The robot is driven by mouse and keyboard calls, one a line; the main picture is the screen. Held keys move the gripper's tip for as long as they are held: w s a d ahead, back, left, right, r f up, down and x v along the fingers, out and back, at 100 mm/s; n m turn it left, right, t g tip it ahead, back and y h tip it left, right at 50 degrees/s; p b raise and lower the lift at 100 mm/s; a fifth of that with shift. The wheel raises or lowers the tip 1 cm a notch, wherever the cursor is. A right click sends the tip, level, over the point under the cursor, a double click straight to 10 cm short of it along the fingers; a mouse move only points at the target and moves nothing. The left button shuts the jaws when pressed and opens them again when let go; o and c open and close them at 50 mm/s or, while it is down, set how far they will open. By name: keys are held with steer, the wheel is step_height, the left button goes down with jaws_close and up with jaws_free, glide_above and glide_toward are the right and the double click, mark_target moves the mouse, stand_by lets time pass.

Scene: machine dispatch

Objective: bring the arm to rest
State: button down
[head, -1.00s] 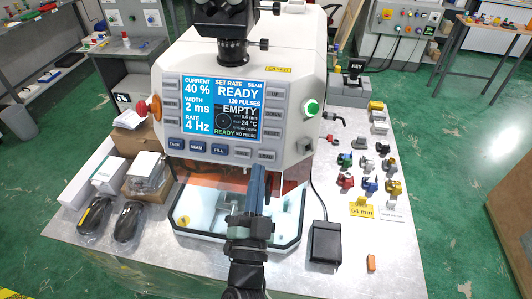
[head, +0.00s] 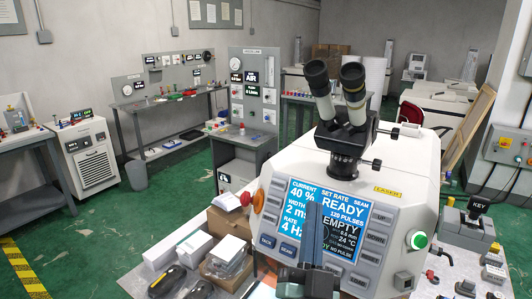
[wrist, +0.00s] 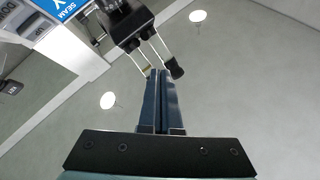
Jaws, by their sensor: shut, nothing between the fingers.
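My gripper (head: 314,210) stands upright in front of the laser welder's screen (head: 323,218), covering part of its text. Its two blue-grey fingers are shut together with nothing between them. In the wrist view the gripper (wrist: 160,74) points up towards the ceiling, its fingers side by side. The laser welder (head: 405,190) is a white machine whose screen reads READY and EMPTY. I cannot tell how far the fingers are from the screen.
The microscope eyepieces (head: 338,90) rise from the welder just beyond my gripper. Cardboard boxes (head: 229,222) and black packaged items (head: 167,281) lie to the left. A key switch (head: 476,208) stands to the right. Green floor is open at the far left.

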steer(key=s+a+r+n+t+y+b, duration=0.1)
steer(key=s+a+r+n+y, duration=0.25)
steer(key=r, duration=0.55)
steer(key=s+a+r+n+t+y+b, duration=0.1)
steer(key=s+a+r+n+t+y, duration=0.2)
steer(key=r, duration=0.6)
steer(key=s+a+r+n+h, duration=0.1)
steer(key=s+r, duration=0.7)
steer(key=r, duration=0.1)
steer(key=shift+s+a+b, duration=0.2)
steer(key=shift+a+b, duration=0.1)
steer(key=shift+a, duration=0.05)
steer(key=shift+h, duration=0.25)
